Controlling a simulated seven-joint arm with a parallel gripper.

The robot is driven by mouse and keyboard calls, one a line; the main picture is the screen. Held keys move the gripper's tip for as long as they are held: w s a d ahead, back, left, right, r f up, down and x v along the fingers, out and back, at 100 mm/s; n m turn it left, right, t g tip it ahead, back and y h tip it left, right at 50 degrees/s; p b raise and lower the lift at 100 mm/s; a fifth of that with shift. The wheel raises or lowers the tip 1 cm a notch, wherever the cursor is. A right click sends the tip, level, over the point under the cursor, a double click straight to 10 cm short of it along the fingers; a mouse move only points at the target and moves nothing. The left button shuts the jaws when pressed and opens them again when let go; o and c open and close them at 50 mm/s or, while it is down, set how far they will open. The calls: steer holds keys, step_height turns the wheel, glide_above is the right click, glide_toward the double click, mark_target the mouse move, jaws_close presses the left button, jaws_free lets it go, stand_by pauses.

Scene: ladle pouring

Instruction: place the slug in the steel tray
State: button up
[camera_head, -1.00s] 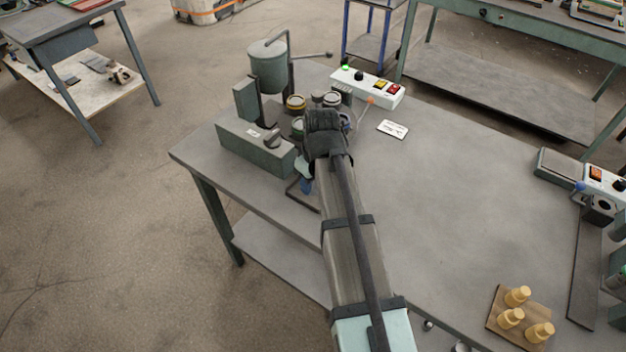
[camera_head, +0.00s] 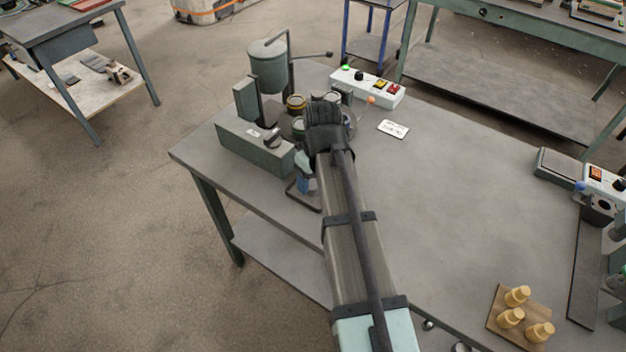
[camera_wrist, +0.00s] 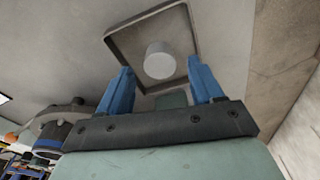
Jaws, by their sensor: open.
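The steel tray (camera_wrist: 150,17) is a shallow, dark-rimmed square in the wrist view. Part of its rim (camera_head: 304,207) shows near the table's left front edge in the head view. The slug (camera_wrist: 159,60) is a short pale grey cylinder that appears inside the tray, within its rim. My gripper (camera_wrist: 158,67) has its two blue fingers spread apart, one on each side of the slug in the picture, with gaps between. In the head view my gripper (camera_head: 304,184) is over the tray, mostly hidden by my wrist; the slug is hidden there.
A green pot apparatus (camera_head: 267,68) and green block (camera_head: 255,148) stand just left of and behind my gripper. A white control box (camera_head: 367,87) and a card (camera_head: 393,129) lie behind. A wooden board (camera_head: 503,323) holds yellow pieces. The table's middle is clear.

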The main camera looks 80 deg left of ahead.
step_height(320, 180, up, 10)
steer(key=d, duration=0.1)
steer(key=shift+w, duration=0.35)
